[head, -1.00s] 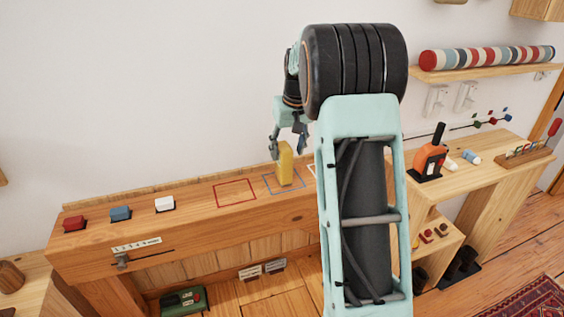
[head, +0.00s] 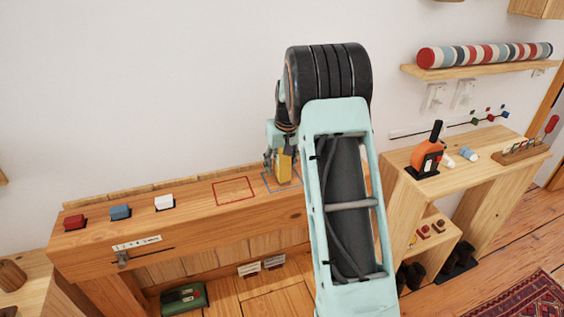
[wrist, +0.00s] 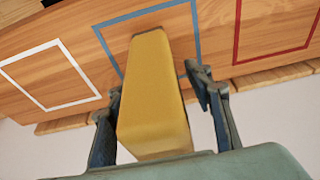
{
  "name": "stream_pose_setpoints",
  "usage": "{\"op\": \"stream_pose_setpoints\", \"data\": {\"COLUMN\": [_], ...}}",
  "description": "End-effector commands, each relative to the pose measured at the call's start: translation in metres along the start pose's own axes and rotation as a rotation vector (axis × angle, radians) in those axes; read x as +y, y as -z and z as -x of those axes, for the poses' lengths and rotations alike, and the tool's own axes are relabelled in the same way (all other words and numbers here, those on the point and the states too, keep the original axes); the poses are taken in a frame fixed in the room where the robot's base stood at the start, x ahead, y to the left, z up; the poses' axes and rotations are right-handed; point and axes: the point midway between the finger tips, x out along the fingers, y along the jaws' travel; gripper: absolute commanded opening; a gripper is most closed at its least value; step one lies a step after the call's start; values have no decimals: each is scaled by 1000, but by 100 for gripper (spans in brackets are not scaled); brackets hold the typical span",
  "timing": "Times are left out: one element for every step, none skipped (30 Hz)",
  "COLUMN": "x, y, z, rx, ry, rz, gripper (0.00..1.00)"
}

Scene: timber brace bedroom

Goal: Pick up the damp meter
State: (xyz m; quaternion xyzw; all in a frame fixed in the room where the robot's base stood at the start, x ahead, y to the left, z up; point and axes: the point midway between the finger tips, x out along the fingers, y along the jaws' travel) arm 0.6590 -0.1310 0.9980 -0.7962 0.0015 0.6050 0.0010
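A yellow, tapered block-like thing, which I take to be the damp meter (head: 283,172), stands upright on the wooden bench within a blue outlined square. It fills the middle of the wrist view (wrist: 152,95). My gripper (wrist: 154,84) is open, with one finger on each side of the yellow thing. The left finger in the wrist view is close against its side; a gap shows beside the right finger. In the head view my gripper (head: 281,160) sits over its upper part, and my arm hides part of the bench to the right.
An orange tool (head: 427,157) stands on the right-hand table. A striped roll (head: 485,55) lies on the wall shelf.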

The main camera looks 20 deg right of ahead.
Motion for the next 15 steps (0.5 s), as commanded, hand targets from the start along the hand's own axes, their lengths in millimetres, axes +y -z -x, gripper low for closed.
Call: {"op": "stream_pose_setpoints", "data": {"x": [0,0,0,0,0,0,0,0,0,0,0,0,0,0,0], "y": [0,0,0,0,0,0,0,0,0,0,0,0,0,0,0], "z": [0,0,0,0,0,0,0,0,0,0,1,1,1,1,1], "rx": [0,0,0,0,0,0,0,0,0,0,1,1,1,1,1], "ry": [0,0,0,0,0,0,0,0,0,0,0,0,0,0,0], "rz": [0,0,0,0,0,0,0,0,0,0,0,0,0,0,0], "gripper": [39,36,32,28,25,21,17,14,10,6,4,0,0,0,0]}}
